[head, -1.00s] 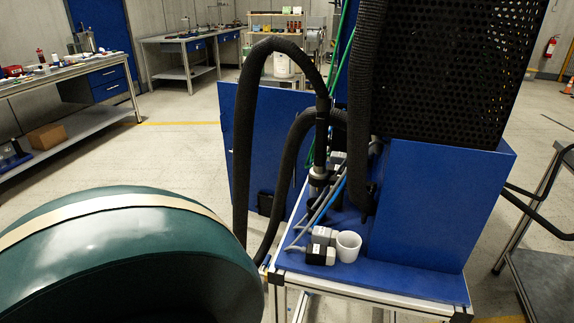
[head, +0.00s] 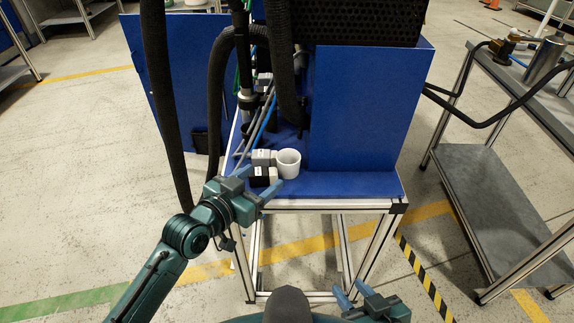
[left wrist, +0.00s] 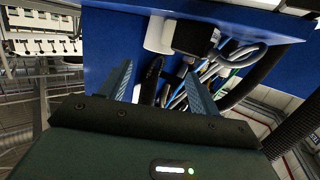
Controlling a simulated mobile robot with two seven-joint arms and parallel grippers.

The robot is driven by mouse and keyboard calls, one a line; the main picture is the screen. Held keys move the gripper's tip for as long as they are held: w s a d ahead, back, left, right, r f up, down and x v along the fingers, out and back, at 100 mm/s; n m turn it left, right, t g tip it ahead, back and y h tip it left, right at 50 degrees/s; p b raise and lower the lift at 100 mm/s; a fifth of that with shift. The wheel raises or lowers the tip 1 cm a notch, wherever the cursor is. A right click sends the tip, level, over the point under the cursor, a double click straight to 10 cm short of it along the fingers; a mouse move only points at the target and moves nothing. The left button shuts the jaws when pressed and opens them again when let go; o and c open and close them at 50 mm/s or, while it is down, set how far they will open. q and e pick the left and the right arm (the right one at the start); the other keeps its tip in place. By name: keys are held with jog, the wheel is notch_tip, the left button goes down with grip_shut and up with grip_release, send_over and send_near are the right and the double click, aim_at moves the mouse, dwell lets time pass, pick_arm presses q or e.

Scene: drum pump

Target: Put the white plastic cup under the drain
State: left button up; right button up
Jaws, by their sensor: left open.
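The white cup (head: 289,163) stands upright on the blue top of the pump stand (head: 340,184), near its front edge. It is right beside a small grey and black block (head: 264,158) with cables. Which part is the drain I cannot tell. My left gripper (head: 257,183) is open and empty, in front of the block and to the left of the cup. In the left wrist view the white cup (left wrist: 158,34) shows beyond the two fingers, next to the dark block (left wrist: 196,37). My right gripper (head: 350,290) is low in front of the stand, its fingers apart and empty.
A tall blue panel (head: 365,120) rises behind the cup, to the right. Thick black hoses (head: 165,110) hang at the left of the stand. A grey metal table (head: 490,190) stands at the right. The floor in front of the stand is open.

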pick_arm(q)
send_near(294, 152)
jog(key=x, duration=0.5)
jog(key=shift+f, duration=0.1)
jog(key=c, duration=0.8)
